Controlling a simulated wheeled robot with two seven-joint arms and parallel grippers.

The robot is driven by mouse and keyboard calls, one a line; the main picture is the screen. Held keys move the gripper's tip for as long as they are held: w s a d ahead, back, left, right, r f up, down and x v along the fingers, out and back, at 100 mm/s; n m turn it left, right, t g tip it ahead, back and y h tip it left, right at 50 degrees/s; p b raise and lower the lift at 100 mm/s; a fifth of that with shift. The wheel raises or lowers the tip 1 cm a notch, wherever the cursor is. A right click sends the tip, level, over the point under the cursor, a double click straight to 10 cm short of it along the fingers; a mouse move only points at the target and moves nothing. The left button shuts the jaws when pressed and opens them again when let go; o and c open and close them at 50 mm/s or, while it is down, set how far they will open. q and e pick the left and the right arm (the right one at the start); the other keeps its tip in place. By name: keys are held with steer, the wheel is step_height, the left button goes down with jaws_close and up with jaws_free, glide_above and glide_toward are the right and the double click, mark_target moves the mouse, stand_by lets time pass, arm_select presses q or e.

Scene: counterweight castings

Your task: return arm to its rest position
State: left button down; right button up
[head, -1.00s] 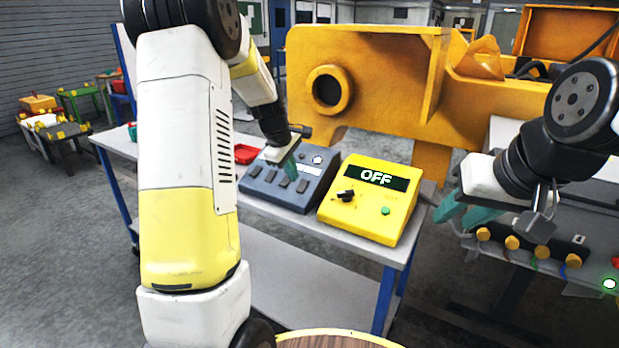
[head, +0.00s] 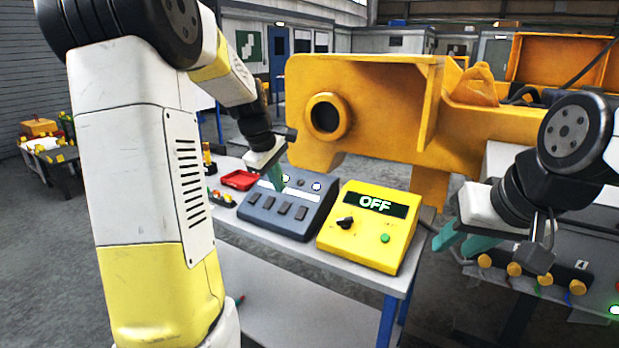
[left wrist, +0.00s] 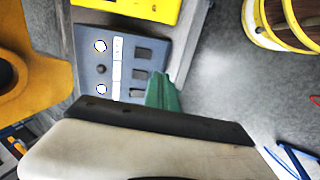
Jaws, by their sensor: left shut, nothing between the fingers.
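My left gripper (head: 276,180) hangs over the back left part of the dark grey control box (head: 280,214) in the head view. Its green fingers are shut with nothing between them, and they also show in the left wrist view (left wrist: 163,92) beside the box's switches. Whether they touch the box I cannot tell. My right gripper (head: 462,240) is at the right, its green fingertips spread apart and empty, in front of a grey panel.
A yellow box (head: 365,238) reading "OFF" stands right of the grey box on the table (head: 258,268). A red tray (head: 239,180) lies behind left. A large yellow casting (head: 390,90) rises behind. A panel with several yellow knobs (head: 515,270) is at right.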

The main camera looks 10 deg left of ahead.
arm_select(q)
steer(key=s+d+r+m, duration=0.1)
steer(key=s+m, duration=0.3)
steer(key=s, duration=0.4)
steer(key=s+d+r+m+t, duration=0.1)
steer(key=s+d+m, duration=0.3)
steer(key=s, duration=0.5)
steer(key=s+d+r+m+t, duration=0.1)
steer(key=s+d+r+m, duration=0.2)
steer(key=s+m, duration=0.3)
steer(key=s, duration=0.3)
steer(key=shift+s+d+r+h, duration=0.15)
steer(key=shift+h, duration=0.15)
